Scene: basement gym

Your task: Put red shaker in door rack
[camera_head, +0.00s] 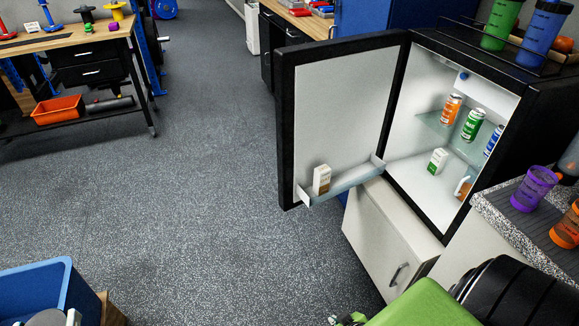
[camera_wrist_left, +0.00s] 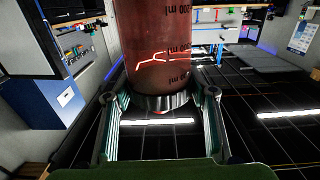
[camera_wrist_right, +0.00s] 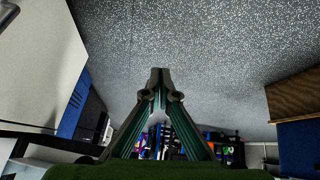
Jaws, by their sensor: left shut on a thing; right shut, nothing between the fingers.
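The red shaker (camera_wrist_left: 158,45), translucent with dark volume marks, is between the fingers of my left gripper (camera_wrist_left: 160,98), which is shut on it in the left wrist view; its upper part is cut off. I cannot make out the left gripper or this shaker in the head view. The door rack (camera_head: 350,182) is a low shelf on the inside of the open fridge door (camera_head: 345,110). A small white-and-brown carton (camera_head: 321,180) stands at its left end; its right part is free. My right gripper (camera_wrist_right: 160,82) is shut and empty, its tip (camera_head: 346,319) at the head view's bottom edge.
The fridge (camera_head: 405,155) holds several cans and a green-white carton (camera_head: 437,161). Purple (camera_head: 534,188) and orange (camera_head: 567,228) shakers stand on the right counter; green and blue ones are on the fridge top. A blue bin (camera_head: 35,290) is lower left. The middle floor is clear.

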